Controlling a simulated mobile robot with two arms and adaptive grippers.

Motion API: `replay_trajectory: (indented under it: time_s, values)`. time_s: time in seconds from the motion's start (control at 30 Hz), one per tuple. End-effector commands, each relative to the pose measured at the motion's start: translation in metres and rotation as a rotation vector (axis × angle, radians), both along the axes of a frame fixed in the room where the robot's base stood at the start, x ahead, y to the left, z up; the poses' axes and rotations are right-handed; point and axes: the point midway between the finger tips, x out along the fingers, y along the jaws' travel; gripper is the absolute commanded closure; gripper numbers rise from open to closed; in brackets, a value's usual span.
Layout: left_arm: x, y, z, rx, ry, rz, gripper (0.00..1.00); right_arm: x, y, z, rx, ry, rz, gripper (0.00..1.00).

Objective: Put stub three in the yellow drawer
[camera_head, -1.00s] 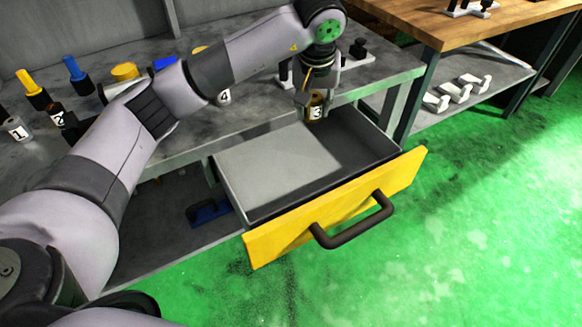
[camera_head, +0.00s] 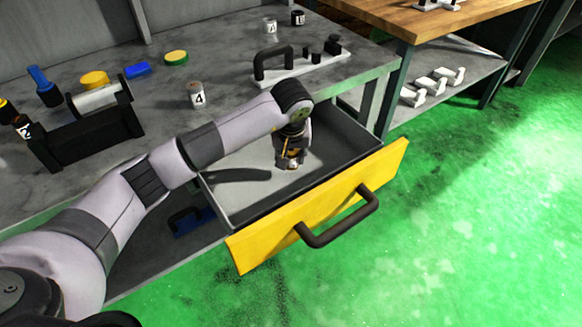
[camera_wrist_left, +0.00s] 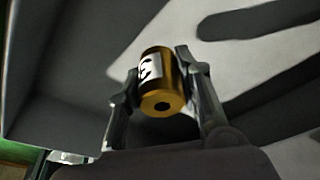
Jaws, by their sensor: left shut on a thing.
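The yellow drawer (camera_head: 325,205) is pulled open below the bench, with a bare grey floor inside. My left gripper (camera_head: 290,160) reaches down into it from above, near the back right part of its inside. In the left wrist view my left gripper (camera_wrist_left: 160,95) is shut on stub three (camera_wrist_left: 162,85), a brass-coloured cylinder with a white label and a hole in its end. Whether the stub touches the drawer floor, I cannot tell. In the head view the stub is mostly hidden by the gripper. My right gripper is not in view.
On the bench stand stub four (camera_head: 197,95), a black stand with a metal cylinder (camera_head: 95,125), a white fixture with a black handle (camera_head: 300,68) and coloured caps. A wooden table (camera_head: 445,20) is at the back right. Green floor lies in front.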

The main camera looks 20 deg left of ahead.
Motion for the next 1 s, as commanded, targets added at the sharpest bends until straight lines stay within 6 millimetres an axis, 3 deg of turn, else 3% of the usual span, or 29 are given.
replay_trajectory:
  time_s: [0.3,0.8,0.83,1.0]
  values:
    - [0.0,-0.001,-0.038,-0.002,-0.001,-0.001,1.0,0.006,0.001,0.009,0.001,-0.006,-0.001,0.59]
    - [0.001,0.0,-0.042,0.0,-0.003,-0.001,1.0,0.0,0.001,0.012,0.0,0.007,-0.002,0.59]
    - [0.0,0.0,-0.044,0.0,0.0,-0.001,0.66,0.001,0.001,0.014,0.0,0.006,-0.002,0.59]
    - [0.0,0.0,-0.044,0.0,0.0,-0.001,0.55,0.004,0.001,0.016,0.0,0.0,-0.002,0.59]
